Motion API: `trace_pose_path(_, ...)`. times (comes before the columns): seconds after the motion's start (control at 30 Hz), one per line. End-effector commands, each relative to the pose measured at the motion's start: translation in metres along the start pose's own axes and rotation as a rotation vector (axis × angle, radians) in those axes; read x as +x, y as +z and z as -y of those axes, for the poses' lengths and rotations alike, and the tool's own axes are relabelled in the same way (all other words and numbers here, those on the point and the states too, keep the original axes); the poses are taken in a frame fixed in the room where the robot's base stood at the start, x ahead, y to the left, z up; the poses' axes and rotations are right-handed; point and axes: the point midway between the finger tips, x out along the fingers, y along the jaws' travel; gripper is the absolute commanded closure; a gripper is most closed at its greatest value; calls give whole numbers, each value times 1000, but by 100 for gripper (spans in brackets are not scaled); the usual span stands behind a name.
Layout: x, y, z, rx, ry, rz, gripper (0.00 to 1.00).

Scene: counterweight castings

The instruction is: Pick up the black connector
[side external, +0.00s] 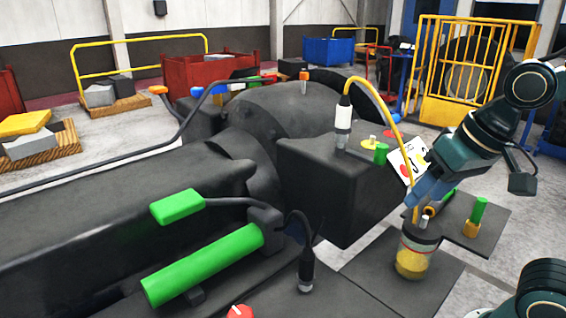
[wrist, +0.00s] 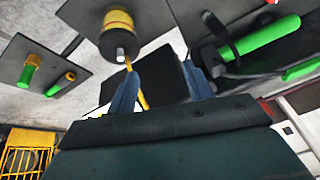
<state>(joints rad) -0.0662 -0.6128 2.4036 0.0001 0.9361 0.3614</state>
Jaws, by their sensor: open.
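The black connector (side external: 306,272) stands roughly upright on a dark surface at the lower middle of the side view, with a black cable rising from its top. In the wrist view a ribbed black piece (wrist: 220,37) at the upper right appears to be the same connector. My gripper (side external: 418,192) is at the right of the side view, up and to the right of the connector and apart from it. Its two blue fingers (wrist: 162,84) are spread in the wrist view, with no object clearly held between them. A yellow cable passes behind the left finger.
A yellow cylinder (side external: 412,258) stands close below my gripper. A white connector (side external: 343,125) with a yellow cable stands on the dark block (side external: 335,190). A green cylinder (side external: 205,262) and green box (side external: 177,206) lie left of the black connector. A red knob (side external: 239,312) is at the front edge.

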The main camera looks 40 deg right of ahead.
Motion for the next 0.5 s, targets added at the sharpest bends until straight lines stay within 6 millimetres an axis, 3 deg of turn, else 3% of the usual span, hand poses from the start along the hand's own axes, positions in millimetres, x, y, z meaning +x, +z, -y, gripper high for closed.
trace_pose_path(0.5, 22, -38, 54, 600, 75, 153, 49)
